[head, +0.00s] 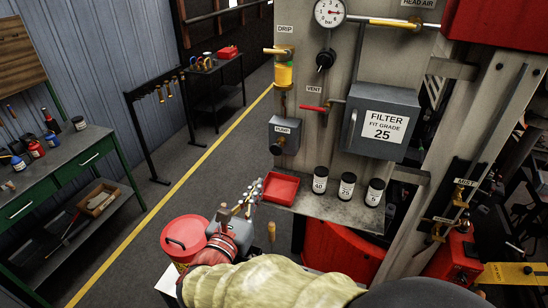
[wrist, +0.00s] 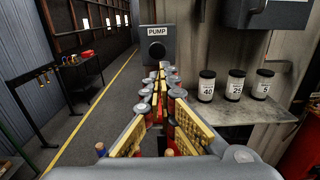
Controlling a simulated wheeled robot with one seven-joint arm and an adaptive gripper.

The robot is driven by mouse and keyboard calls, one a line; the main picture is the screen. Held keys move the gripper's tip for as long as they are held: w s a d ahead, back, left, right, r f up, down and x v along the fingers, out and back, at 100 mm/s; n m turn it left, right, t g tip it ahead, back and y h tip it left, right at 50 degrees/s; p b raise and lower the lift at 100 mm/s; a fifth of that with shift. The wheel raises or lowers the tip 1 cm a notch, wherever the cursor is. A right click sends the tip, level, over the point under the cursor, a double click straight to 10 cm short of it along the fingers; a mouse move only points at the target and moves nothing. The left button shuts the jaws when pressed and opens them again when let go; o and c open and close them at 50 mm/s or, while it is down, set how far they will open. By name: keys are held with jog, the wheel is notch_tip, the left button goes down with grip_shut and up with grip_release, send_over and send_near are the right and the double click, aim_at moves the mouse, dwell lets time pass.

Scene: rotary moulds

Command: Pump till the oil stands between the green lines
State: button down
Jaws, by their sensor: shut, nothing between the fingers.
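The grey PUMP box (head: 285,128) is on the machine's panel, with a round black knob (head: 277,149) on its front. The box (wrist: 144,44) and its knob (wrist: 156,52) also show straight ahead in the wrist view. Above it, under the DRIP label, is a small sight glass (head: 284,76) with amber oil in it. The green lines and the exact oil level are too small to make out. My gripper (head: 257,185) is shut and empty, below and to the left of the pump box. In the wrist view its fingertips (wrist: 162,66) point at the box, apparently apart from the knob.
A red tray (head: 281,188) and three dark jars (head: 347,189) stand on the shelf right of my gripper.

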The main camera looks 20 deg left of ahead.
aim_at(278, 152)
jog(key=w, duration=0.4)
jog(key=w+p, duration=0.1)
jog(key=w, duration=0.3)
jog(key=w+d+p, duration=0.1)
jog(key=w, duration=0.3)
jog(key=shift+w+d+r, duration=0.1)
jog(key=shift+w, duration=0.95)
